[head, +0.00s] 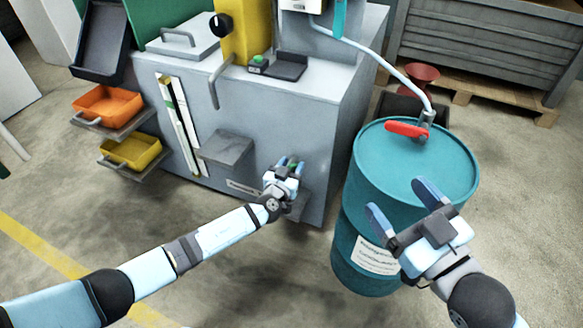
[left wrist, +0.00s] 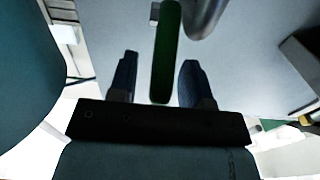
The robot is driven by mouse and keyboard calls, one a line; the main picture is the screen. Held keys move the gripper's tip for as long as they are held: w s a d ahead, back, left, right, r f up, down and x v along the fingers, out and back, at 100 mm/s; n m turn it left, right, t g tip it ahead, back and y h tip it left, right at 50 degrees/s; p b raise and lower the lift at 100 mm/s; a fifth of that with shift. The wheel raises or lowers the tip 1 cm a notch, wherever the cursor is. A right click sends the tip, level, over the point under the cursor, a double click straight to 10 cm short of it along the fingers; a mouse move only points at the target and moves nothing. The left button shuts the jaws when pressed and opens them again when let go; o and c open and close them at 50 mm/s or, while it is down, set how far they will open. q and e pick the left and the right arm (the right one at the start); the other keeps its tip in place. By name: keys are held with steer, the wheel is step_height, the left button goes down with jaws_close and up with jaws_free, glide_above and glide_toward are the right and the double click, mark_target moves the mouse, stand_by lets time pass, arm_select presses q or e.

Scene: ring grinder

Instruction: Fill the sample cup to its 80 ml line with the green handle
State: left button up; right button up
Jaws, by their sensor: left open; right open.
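The green handle (left wrist: 166,50) hangs between the two open fingers of my left gripper (left wrist: 159,64) in the left wrist view, with a gap on both sides. In the head view my left gripper (head: 289,163) is low at the front of the grey machine, and only a bit of green shows between its fingers. A grey metal rounded part (left wrist: 204,16) is beside the handle in the left wrist view. My right gripper (head: 399,198) is open and empty over the teal drum. I cannot make out the sample cup in either view.
The teal drum (head: 372,160) stands right of the grey machine (head: 280,115), with a red-handled pump (head: 407,130) and hose on top. A grey shelf (head: 228,148) juts from the machine front. Orange (head: 107,104) and yellow (head: 131,152) trays are at left. The floor in front is clear.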

arm_select(q)
jaws_close()
